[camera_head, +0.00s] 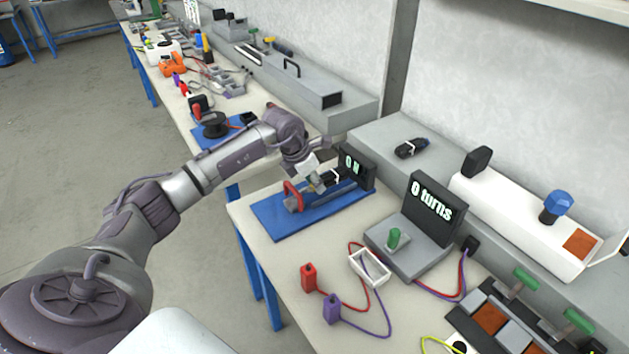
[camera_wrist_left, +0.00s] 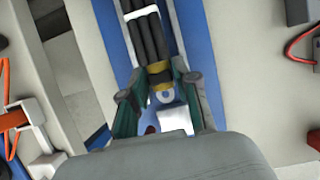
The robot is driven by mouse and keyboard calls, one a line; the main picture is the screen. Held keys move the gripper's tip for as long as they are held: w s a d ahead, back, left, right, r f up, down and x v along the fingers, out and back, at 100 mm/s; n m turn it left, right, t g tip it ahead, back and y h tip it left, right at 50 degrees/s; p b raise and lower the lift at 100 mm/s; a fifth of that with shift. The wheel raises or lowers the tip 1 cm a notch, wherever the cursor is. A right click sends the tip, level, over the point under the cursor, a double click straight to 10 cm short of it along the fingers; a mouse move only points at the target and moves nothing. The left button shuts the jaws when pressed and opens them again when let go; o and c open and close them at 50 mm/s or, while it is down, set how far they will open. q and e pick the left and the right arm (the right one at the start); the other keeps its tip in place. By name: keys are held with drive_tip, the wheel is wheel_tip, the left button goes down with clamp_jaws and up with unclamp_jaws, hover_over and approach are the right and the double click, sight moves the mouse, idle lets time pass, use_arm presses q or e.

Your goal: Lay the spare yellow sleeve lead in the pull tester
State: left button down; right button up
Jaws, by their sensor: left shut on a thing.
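The pull tester (camera_head: 282,222) is a blue-based device on the near bench, with a red handle (camera_head: 293,195) and a black display (camera_head: 357,168) reading "0 N". My left gripper (camera_head: 317,184) is over it, shut on a folded black lead (camera_head: 334,177) with a white tie. In the left wrist view, the lead (camera_wrist_left: 150,38) has a yellow sleeve and a ring end between the fingers (camera_wrist_left: 165,95), above the tester's blue base (camera_wrist_left: 197,45). I cannot tell whether the lead touches the tester. My right gripper is not in view.
Another black lead with a white band (camera_head: 411,148) lies on the grey ledge. A "0 turns" display unit (camera_head: 436,208) stands to the right. A white tray (camera_head: 370,268) and red (camera_head: 308,277) and purple (camera_head: 332,309) plugs with cables are in front.

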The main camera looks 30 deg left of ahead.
use_arm(q)
drive_tip(key=shift+f+b, duration=0.6)
drive_tip(key=shift+f, duration=0.3)
drive_tip(key=c, duration=1)
unclamp_jaws()
drive_tip(key=shift+o, duration=1.1)
drive_tip(key=shift+f, duration=0.1)
drive_tip(key=v, duration=1.2)
